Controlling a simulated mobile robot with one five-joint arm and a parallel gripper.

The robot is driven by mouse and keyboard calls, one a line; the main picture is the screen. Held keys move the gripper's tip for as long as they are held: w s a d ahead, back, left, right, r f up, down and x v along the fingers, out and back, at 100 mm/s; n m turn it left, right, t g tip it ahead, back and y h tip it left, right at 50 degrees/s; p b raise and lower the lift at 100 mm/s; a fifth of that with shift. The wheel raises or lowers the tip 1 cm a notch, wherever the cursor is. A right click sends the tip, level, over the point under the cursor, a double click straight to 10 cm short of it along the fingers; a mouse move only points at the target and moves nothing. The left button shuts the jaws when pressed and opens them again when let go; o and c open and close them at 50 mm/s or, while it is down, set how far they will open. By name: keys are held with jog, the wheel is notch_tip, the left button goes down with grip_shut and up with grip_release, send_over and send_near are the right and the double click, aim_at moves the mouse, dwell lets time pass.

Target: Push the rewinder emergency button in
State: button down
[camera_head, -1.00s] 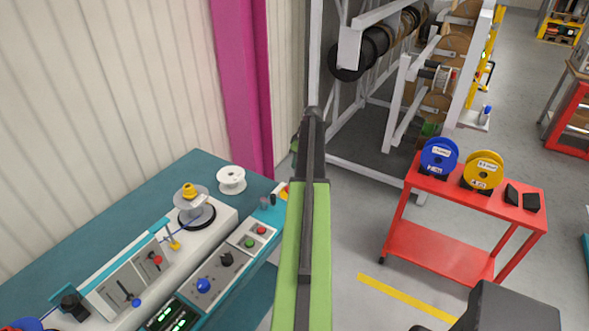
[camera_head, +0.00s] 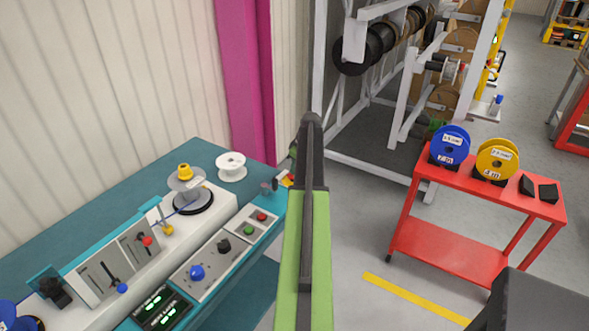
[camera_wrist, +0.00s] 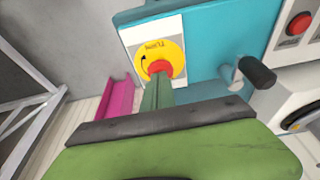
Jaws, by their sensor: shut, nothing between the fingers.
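The rewinder emergency button (camera_wrist: 160,68) is a red knob on a round yellow plate (camera_wrist: 150,52), set on a white panel of the teal housing in the wrist view. It appears small at the bench's end in the head view (camera_head: 289,179). My gripper (camera_wrist: 159,82) is shut and empty. Its dark green fingers point at the button, and their tips overlap its lower edge in the wrist view. I cannot tell whether they touch it. In the head view my arm covers the area beside the button, and the fingertips are not clear.
A dark-tipped peg (camera_wrist: 257,72) sticks out right of the button. The rewinder bench (camera_head: 205,152) carries a control panel (camera_head: 212,265) and a white spool (camera_head: 231,167). A magenta column (camera_head: 243,80) stands behind. A red cart (camera_head: 450,250) with reels stands right, with open floor between.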

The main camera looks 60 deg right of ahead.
jog(key=shift+f+b, duration=0.9)
jog(key=shift+f, duration=0.05)
jog(key=shift+s+a+b, duration=0.2)
jog(key=shift+a+b, duration=0.05)
jog(key=shift+b, duration=0.05)
jog(key=shift+s+a+r, duration=0.1)
jog(key=shift+r, duration=0.1)
jog(key=shift+r+p, duration=0.35)
jog(key=shift+p, duration=0.35)
notch_tip(320, 180, up, 4)
jog(key=p, duration=0.5)
jog(key=shift+r, duration=0.25)
jog(key=p+v, duration=0.8)
jog(key=v, duration=0.1)
